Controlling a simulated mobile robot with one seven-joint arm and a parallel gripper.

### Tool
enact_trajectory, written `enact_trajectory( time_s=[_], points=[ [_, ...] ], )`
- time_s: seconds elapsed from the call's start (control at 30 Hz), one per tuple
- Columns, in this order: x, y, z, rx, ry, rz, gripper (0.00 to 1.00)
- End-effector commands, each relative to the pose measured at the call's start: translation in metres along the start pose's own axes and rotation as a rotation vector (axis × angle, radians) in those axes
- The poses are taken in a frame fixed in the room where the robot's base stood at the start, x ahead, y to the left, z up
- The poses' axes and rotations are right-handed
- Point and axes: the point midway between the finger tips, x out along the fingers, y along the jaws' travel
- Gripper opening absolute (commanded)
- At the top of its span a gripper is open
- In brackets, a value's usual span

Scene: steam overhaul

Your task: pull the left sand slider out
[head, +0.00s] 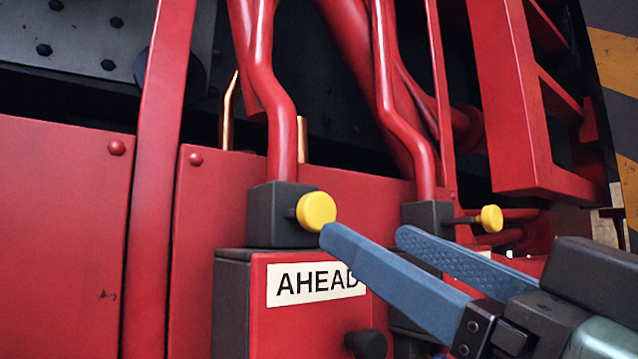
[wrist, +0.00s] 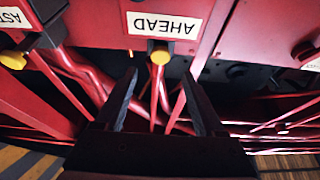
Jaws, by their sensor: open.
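The left sand slider is a round yellow knob (head: 316,211) on a short stem from a dark block (head: 279,214), above a red box with an AHEAD label. It also shows in the wrist view (wrist: 159,56), below the upside-down label. My gripper (head: 363,235) is open and empty, its blue fingers pointing toward the knob. In the head view the nearer fingertip appears close to the knob's lower right edge. In the wrist view the knob lies just ahead of the gap between the fingertips (wrist: 161,75). Whether a finger touches it cannot be told.
A second yellow knob (head: 490,218) sticks out from another dark block to the right, behind my gripper. A black knob (head: 367,343) sits under the AHEAD label (head: 312,284). Red pipes (head: 270,90) run down to the blocks. A red panel (head: 60,230) fills the left.

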Motion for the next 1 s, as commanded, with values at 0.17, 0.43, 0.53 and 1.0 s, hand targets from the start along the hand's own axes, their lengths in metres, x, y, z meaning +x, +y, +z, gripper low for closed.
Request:
enact_trajectory(
  time_s=[0.17, 0.43, 0.53, 1.0],
  points=[
    [0.043, -0.001, -0.007, 0.002, -0.001, -0.004, 0.71],
    [0.081, -0.001, -0.004, 0.001, 0.001, -0.002, 0.71],
    [0.087, -0.001, -0.002, 0.0, 0.001, -0.001, 0.71],
    [0.09, -0.001, 0.0, -0.001, 0.002, -0.001, 0.51]
  ],
)
